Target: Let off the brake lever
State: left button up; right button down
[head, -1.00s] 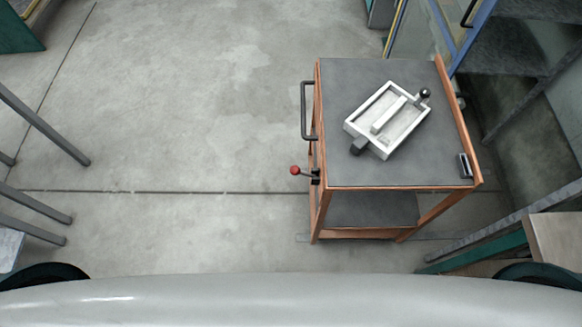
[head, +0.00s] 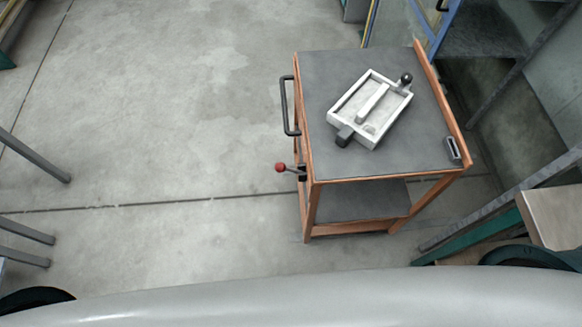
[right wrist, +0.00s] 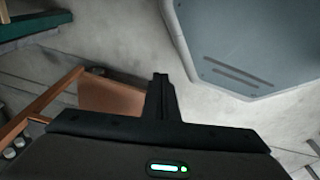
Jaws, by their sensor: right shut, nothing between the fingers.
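The brake lever (head: 281,168) has a red ball knob on a short metal arm. It sticks out to the left from the near left corner of an orange-framed cart (head: 311,210) with a grey top. My right gripper (right wrist: 160,78) shows only in the right wrist view, its fingers together and empty. Behind the fingers in that view is an orange-brown panel, and bare floor lies beyond; the lever cannot be made out there. My left gripper is not in view.
On the cart top lie a white tray frame (head: 335,112) with black handles and a small grey block (head: 453,148). A black push handle (head: 285,105) is on the cart's left side. Shelving (head: 500,50) and a bench (head: 553,213) stand at right.

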aim_at(284, 167)
jog(key=w+a+r+t, duration=0.1)
jog(key=w+r, duration=0.3)
jog(key=r, duration=0.7)
jog(key=w+a+r+t+p, duration=0.1)
jog(key=w+r, duration=0.3)
jog(key=r, duration=0.7)
jog(key=w+a+r+t, duration=0.1)
jog(key=w+r, duration=0.3)
jog(key=r, duration=0.6)
jog(key=w+a+r+m+y, duration=0.2)
jog(key=w+a+r+y, duration=0.1)
jog(key=r, duration=0.4)
jog(key=w+a+r+m+t+y, duration=0.1)
jog(key=w+a+r+m+y, duration=0.1)
jog(key=w+a+r, duration=0.3)
jog(key=shift+w+a+r+y, duration=0.2)
jog(key=shift+w+r+y, duration=0.25)
jog(key=shift+r+y, duration=0.65)
jog(key=shift+r, duration=0.15)
jog(key=p+x, duration=0.3)
jog(key=x, duration=1.1)
jog(key=shift+w+d, duration=0.1)
jog(key=shift+d, duration=0.1)
jog(key=shift+w, duration=0.1)
jog(key=shift+h+p, duration=0.3)
